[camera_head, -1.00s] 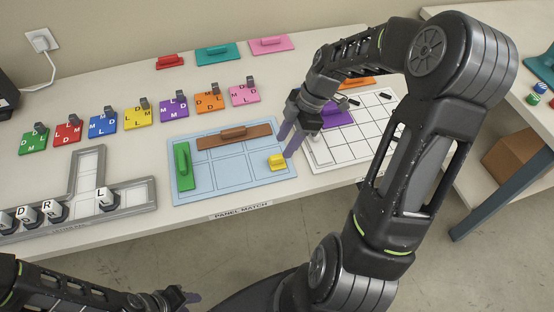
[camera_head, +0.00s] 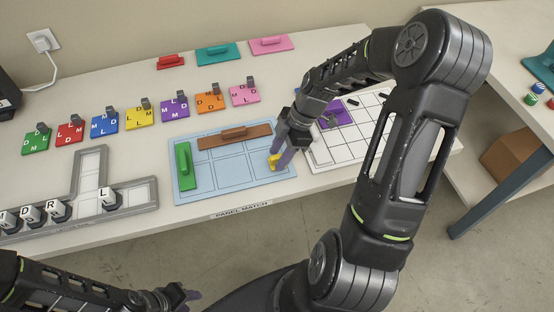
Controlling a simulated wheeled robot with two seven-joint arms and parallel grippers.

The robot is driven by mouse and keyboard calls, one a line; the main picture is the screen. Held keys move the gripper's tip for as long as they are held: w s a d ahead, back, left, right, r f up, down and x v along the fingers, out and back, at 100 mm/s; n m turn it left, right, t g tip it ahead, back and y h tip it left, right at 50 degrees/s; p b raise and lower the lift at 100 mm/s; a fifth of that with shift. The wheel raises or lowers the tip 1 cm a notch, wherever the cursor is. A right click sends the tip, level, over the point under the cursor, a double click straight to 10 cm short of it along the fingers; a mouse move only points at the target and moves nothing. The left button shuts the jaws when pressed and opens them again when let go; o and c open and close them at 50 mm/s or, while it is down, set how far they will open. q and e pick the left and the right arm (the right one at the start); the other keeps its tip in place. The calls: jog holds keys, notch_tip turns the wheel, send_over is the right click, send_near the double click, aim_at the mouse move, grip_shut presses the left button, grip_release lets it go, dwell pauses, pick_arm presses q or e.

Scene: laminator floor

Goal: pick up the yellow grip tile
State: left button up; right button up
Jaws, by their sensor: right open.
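The small yellow grip tile (camera_head: 272,162) sits at the right side of the blue panel board (camera_head: 215,194), partly hidden by my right gripper. My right gripper (camera_head: 279,158) reaches down over it from the upper right, its purple fingers open on either side of the tile or close to it. I cannot tell whether they touch it. My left gripper (camera_head: 190,300) is low at the bottom of the view, away from the board, and its fingers are too small to judge.
A green grip tile (camera_head: 184,166) and a brown one (camera_head: 236,136) lie on the same board. A white gridded board (camera_head: 340,148) with a purple tile (camera_head: 333,113) is just right. Several coloured letter tiles stand behind. A grey tray (camera_head: 131,195) with letter cubes is left.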

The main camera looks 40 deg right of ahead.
jog(key=shift+c, duration=0.4)
grip_shut()
dwell(0.9)
